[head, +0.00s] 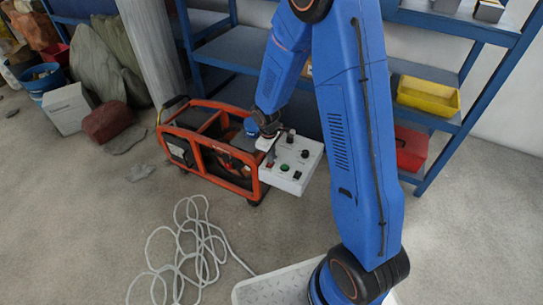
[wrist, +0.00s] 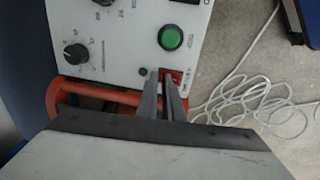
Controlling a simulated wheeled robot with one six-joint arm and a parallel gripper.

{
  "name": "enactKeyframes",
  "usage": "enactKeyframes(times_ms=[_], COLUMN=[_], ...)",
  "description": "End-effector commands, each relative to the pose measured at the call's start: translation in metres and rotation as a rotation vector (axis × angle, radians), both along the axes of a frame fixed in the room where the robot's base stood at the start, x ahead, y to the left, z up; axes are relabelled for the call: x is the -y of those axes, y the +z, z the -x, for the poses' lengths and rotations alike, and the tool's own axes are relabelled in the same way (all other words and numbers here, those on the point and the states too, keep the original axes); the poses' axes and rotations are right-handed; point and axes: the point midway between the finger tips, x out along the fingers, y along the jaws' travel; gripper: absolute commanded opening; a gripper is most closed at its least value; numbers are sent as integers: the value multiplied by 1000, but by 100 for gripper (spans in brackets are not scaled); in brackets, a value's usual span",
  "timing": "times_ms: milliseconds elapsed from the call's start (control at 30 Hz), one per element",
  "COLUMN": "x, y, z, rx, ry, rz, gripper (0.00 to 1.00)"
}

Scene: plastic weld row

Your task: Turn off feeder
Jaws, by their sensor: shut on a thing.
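The feeder is an orange-framed machine (head: 215,150) on the floor, with a white control panel (head: 292,165) on its near right side. The panel carries black knobs, a green button (head: 284,167) and a red switch (head: 269,165). In the wrist view the green button (wrist: 171,37) is near the top, and the red switch (wrist: 172,76) is just below it. My gripper (wrist: 164,80) has its two narrow grey fingers close together at the red switch, covering part of it. The switch's position is hidden. In the head view my gripper (head: 268,152) is over the panel's left edge.
A white cable (head: 190,245) lies in loops on the floor in front of the machine. Blue shelving (head: 440,115) with a yellow bin (head: 428,95) and a red bin (head: 408,148) stands behind at right. Sacks and buckets (head: 42,80) are at far left.

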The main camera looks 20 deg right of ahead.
Motion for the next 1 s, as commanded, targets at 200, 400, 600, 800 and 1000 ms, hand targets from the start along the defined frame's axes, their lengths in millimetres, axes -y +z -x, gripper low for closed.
enactKeyframes(times_ms=[200, 400, 600, 800, 1000], x=[-6, -10, -11, -13, -18], y=[-7, -7, -7, -1, 29], z=[10, 15, 16, 15, 11], rx=[-11, -14, -17, -14, 2], ry=[0, 0, 0, 0, -2], rz=[0, 0, 0, 0, -2], gripper=[0, 0, 0, 0, 0])
